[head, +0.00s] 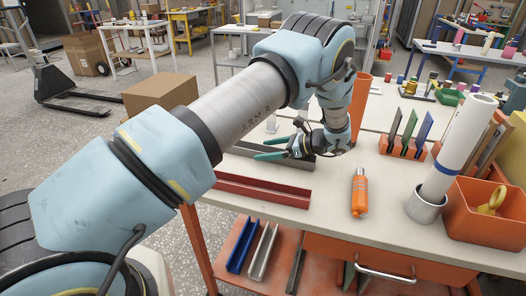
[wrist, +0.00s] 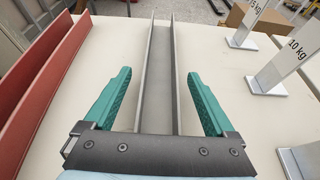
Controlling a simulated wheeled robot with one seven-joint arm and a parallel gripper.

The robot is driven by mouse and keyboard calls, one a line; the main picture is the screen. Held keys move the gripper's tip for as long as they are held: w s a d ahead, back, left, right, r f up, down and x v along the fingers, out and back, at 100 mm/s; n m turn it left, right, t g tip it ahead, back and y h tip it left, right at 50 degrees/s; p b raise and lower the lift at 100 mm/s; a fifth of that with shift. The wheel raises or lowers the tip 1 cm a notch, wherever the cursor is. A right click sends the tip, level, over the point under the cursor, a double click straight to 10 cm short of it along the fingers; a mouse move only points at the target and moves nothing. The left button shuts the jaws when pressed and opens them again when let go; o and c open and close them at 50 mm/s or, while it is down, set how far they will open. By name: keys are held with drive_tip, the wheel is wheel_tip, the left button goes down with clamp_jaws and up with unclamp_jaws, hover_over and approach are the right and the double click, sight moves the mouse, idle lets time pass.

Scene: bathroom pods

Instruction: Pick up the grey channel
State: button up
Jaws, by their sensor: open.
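The grey channel (head: 302,163) lies on the bench behind the red channel, partly hidden by my arm and gripper in the head view. In the wrist view, the grey channel (wrist: 157,62) runs away from me, with its two upright walls between my fingers. My gripper (head: 264,148) is open, with teal fingers. In the wrist view, my gripper (wrist: 159,78) has one finger on each side of the channel, with a gap on both sides. The channel's near end is hidden behind the gripper body.
A red channel (head: 262,190) lies parallel, nearer the bench edge; it is at left in the wrist view (wrist: 38,75). Weight-labelled blocks (wrist: 305,50) stand at right. More channels (head: 242,246) lie on the lower shelf.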

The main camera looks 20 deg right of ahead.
drive_tip(key=shift+x, duration=1.1)
drive_tip(key=shift+c, duration=0.3)
clamp_jaws()
